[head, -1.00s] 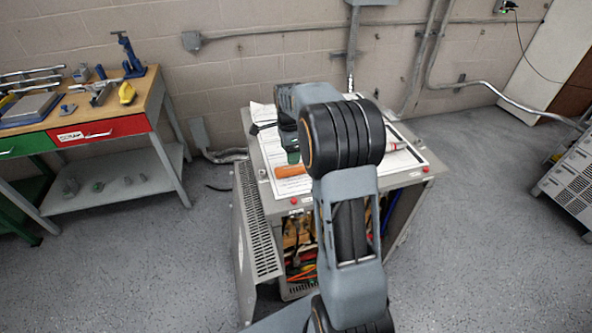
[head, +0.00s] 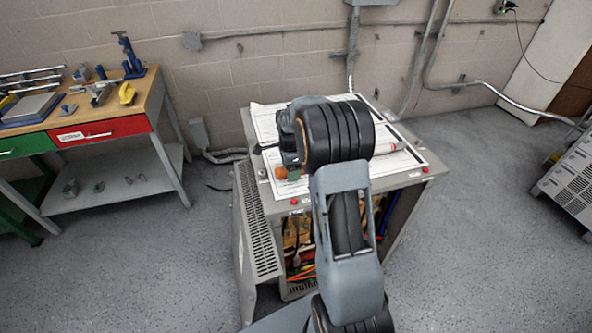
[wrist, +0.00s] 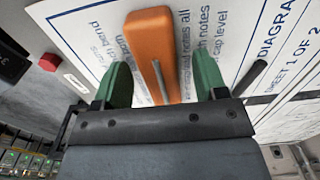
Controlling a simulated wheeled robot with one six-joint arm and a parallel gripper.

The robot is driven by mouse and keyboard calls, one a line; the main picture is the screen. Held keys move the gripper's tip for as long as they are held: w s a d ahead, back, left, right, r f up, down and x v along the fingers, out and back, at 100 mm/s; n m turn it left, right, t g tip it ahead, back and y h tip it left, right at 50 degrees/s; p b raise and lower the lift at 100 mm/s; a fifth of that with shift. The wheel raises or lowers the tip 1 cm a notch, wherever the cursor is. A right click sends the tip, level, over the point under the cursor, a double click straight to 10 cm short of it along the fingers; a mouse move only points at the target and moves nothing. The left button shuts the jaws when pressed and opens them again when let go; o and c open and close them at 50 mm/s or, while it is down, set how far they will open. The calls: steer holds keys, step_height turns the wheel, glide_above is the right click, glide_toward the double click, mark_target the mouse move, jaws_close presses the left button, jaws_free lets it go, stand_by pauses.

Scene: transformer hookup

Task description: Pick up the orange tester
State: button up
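The orange tester (wrist: 151,40) lies on the printed diagram sheet in the wrist view, with a thin metal shaft along its lower part. My gripper (wrist: 163,78) is open, with its green fingers apart on either side of the tester's lower part. Clear gaps show between the tester and both fingers, so it is not gripped. In the head view only a small orange piece of the tester (head: 281,173) shows beside my gripper (head: 291,172); the rest is hidden by my gripper and wrist.
The sheet (head: 405,165) covers much of the grey cabinet top (head: 432,172). A workbench with tools (head: 140,100) stands at left.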

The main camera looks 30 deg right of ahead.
steer(key=c, duration=1)
steer(key=shift+r, duration=0.15)
